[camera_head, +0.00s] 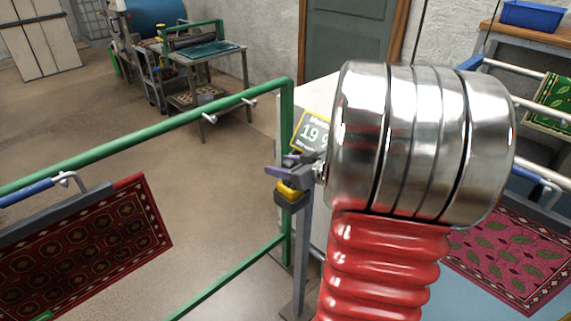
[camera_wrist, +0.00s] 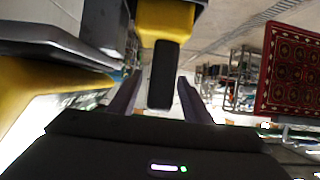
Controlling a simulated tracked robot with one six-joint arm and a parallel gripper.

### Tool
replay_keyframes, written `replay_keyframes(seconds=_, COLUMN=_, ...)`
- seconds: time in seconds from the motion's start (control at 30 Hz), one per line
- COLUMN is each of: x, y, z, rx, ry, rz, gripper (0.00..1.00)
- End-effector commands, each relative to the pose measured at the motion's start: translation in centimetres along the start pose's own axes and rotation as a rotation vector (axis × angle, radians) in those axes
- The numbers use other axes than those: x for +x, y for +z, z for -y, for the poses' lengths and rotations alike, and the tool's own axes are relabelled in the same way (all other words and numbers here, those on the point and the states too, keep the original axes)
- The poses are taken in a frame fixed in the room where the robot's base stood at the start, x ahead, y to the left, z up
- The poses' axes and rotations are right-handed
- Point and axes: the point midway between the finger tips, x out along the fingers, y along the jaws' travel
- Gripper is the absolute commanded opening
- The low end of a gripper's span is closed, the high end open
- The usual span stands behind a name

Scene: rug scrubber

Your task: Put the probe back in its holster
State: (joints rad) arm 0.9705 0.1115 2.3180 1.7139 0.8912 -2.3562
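The yellow probe (camera_head: 290,190) shows in the camera_head view in a dark grey holder, the holster (camera_head: 291,202), on top of a grey post. My gripper (camera_head: 287,168) is just above it, with its purple fingers. In the camera_wrist view, the probe's yellow body (camera_wrist: 165,18) and dark part (camera_wrist: 163,75) are between the two fingers of my gripper (camera_wrist: 158,88). A gap shows at the left finger; the right finger is close to the dark part. The fingers look open. How deep the probe sits is hidden.
A yellow-edged meter display (camera_head: 313,133) reading 19 stands right behind my gripper. A green rail (camera_head: 150,135) runs across the left, with a red rug (camera_head: 90,245) hanging by it. A pink rug (camera_head: 515,250) is at right. My arm hides much of the middle.

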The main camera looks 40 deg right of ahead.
Motion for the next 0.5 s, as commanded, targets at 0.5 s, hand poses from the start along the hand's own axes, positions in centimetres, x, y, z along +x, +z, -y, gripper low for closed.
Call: replay_keyframes(seconds=0.5, x=-1.8, y=-0.1, z=-0.1, rx=-0.001, ry=0.004, rz=-0.001, gripper=0.45)
